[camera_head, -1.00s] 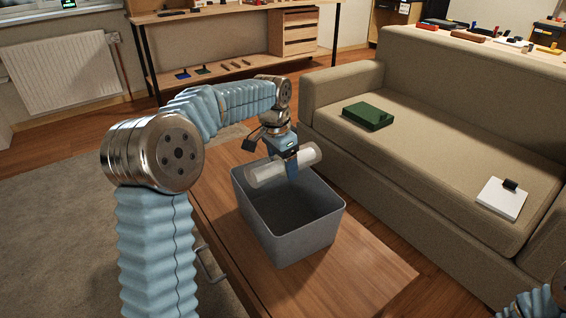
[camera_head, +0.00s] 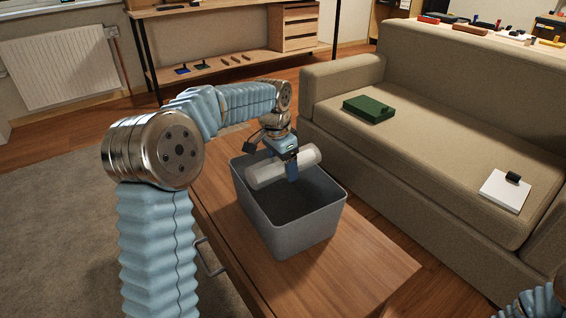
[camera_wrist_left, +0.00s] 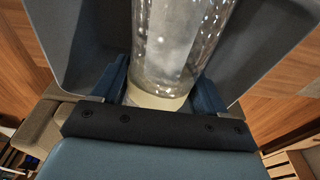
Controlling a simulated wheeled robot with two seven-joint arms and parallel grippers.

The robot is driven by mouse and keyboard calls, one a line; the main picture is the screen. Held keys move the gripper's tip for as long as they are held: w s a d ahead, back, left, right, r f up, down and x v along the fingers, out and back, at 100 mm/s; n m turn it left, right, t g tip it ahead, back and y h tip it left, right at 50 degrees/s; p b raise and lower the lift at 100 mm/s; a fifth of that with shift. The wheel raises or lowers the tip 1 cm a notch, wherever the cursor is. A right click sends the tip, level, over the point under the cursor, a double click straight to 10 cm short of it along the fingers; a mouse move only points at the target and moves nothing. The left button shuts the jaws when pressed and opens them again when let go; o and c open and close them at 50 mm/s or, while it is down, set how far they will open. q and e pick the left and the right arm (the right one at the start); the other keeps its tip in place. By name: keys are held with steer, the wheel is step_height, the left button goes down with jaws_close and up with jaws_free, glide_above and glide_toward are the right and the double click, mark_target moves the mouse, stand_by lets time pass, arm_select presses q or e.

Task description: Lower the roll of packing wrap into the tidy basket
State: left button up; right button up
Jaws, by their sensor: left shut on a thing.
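The roll of packing wrap (camera_head: 265,174) is a pale, translucent cylinder. My left gripper (camera_head: 291,168) is shut around its middle and holds it roughly level over the far part of the grey tidy basket (camera_head: 292,238). In the left wrist view the roll (camera_wrist_left: 180,45) sits between the two blue fingers (camera_wrist_left: 165,90), with the basket wall (camera_wrist_left: 265,50) around it. The basket stands open on the wooden table, and its visible inside is empty. Whether the roll's ends clear the rim is hard to tell. My right gripper is out of view.
The wooden table (camera_head: 375,266) has free room right of the basket. A beige sofa (camera_head: 440,150) stands close behind it, with a green box (camera_head: 369,108) and a white pad (camera_head: 503,192) on the seat. A drawer handle (camera_head: 211,258) juts from the table's left side.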

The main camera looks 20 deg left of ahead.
arm_select(q)
steer(key=shift+f+b, duration=3.05)
steer(key=shift+f, duration=2.4)
steer(key=shift+c, duration=0.8)
steer(key=shift+s+f+b, duration=0.1)
steer(key=shift+f+b, duration=0.1)
steer(key=shift+b, duration=0.15)
steer(key=c, duration=0.4)
steer(key=shift+d+f, duration=0.1)
steer(key=shift+f, duration=0.05)
steer(key=o, duration=1.4)
steer(key=shift+o, duration=1.1)
